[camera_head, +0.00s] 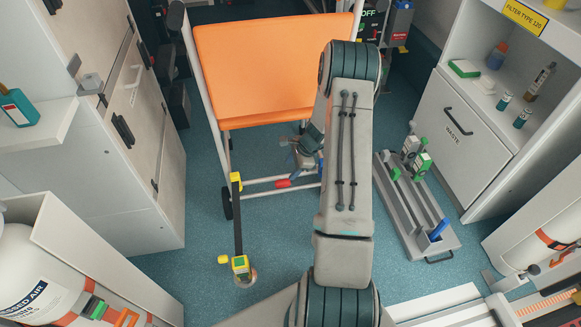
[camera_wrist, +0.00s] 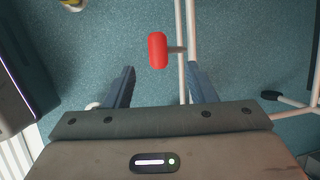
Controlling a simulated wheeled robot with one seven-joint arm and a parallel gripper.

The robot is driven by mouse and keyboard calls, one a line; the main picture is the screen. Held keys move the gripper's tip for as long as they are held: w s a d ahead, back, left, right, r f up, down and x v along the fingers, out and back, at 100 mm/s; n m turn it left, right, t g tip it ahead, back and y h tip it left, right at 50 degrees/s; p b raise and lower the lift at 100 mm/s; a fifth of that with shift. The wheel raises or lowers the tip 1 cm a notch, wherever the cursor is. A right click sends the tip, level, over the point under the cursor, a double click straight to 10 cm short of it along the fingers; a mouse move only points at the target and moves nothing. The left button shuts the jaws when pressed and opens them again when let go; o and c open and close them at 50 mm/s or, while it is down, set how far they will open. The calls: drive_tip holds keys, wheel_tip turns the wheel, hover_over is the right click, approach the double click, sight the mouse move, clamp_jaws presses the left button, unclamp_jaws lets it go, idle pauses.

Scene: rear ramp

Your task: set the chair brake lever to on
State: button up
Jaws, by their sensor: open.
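The chair (camera_head: 262,68) has an orange panel on a white tube frame and stands at the top centre of the head view. A red grip (camera_head: 283,183), apparently the brake lever's, sits by the low cross tubes. In the wrist view the red grip (camera_wrist: 157,50) is on a short stem beside a white tube, beyond the fingertips and roughly between their lines. My gripper (camera_wrist: 163,84) is open and empty, with a gap before the red grip. In the head view my arm partly hides the gripper and the chair's right side.
A grey tray (camera_head: 408,205) with green and blue items is to the right. A white cabinet (camera_head: 465,130) is further right. Blue floor between them is clear.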

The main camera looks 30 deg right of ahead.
drive_tip(key=c, duration=0.6)
drive_tip(key=shift+s+a+r+n, duration=0.1)
drive_tip(key=shift+a+r+n, duration=0.05)
drive_tip(key=shift+n, duration=0.25)
clamp_jaws()
wheel_tip(320, 180, up, 7)
drive_tip(key=n+h+p, duration=0.4)
drive_tip(key=n+p, duration=0.1)
drive_tip(key=n, duration=1.2)
hover_over(281, 182)
drive_tip(key=shift+s+d+f+b+x, duration=0.1)
drive_tip(key=shift+s+b+x, duration=0.2)
drive_tip(key=shift+b+x, duration=1.2)
drive_tip(key=shift+s+d+f+b+x, duration=0.15)
drive_tip(key=shift+s+b+x, duration=0.15)
drive_tip(key=shift+x, duration=2.55)
drive_tip(key=shift+s+d+b+x, duration=0.1)
drive_tip(key=shift+s+b+x, duration=0.5)
drive_tip(key=shift+x, duration=1.55)
